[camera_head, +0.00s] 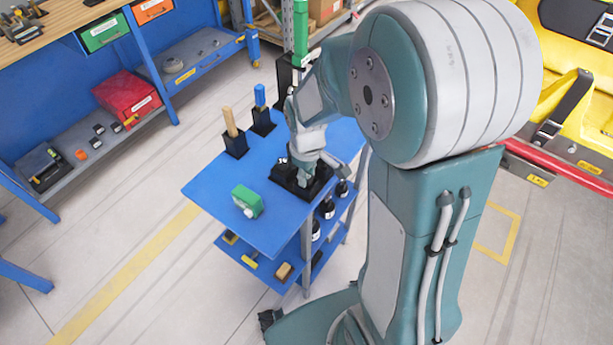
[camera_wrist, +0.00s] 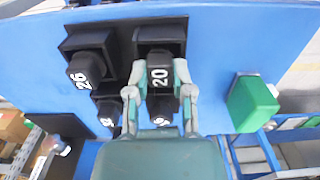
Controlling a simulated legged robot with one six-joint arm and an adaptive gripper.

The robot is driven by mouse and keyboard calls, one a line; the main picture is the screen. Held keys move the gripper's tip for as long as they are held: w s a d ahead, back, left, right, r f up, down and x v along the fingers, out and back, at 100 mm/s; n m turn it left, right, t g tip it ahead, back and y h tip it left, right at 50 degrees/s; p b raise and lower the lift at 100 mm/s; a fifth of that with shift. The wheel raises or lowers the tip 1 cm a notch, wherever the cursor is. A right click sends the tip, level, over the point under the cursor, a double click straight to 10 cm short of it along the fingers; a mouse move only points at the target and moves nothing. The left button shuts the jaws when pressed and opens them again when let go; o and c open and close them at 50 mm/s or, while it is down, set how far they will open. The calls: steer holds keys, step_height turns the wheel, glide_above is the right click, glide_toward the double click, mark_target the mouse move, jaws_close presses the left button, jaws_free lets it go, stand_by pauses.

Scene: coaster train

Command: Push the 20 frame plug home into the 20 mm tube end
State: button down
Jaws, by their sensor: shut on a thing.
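The 20 frame plug (camera_wrist: 160,77) is a dark block with a white "20", between the two fingers of my gripper (camera_wrist: 160,72) in the wrist view. My gripper is shut on it. A black square-edged piece (camera_wrist: 160,33) lies directly behind the plug; I cannot tell whether this is the 20 mm tube end, or how deep the plug sits. A similar dark block marked "26" (camera_wrist: 84,68) is to the left, apart from my fingers. In the head view my gripper (camera_head: 306,170) is low over a black fixture (camera_head: 284,176) on the blue table, largely hiding it.
A green box (camera_wrist: 252,103) stands right of my gripper, and also shows on the blue table (camera_head: 215,190) in the head view (camera_head: 247,200). Upright holders with a wooden handle (camera_head: 230,122) and a blue handle (camera_head: 260,97) stand at the table's back edge. The left front tabletop is clear.

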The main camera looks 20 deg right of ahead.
steer(key=shift+r, duration=0.6)
steer(key=s+a+r, duration=0.1)
steer(key=s+r, duration=1)
steer(key=s, duration=0.3)
steer(key=shift+r, duration=0.35)
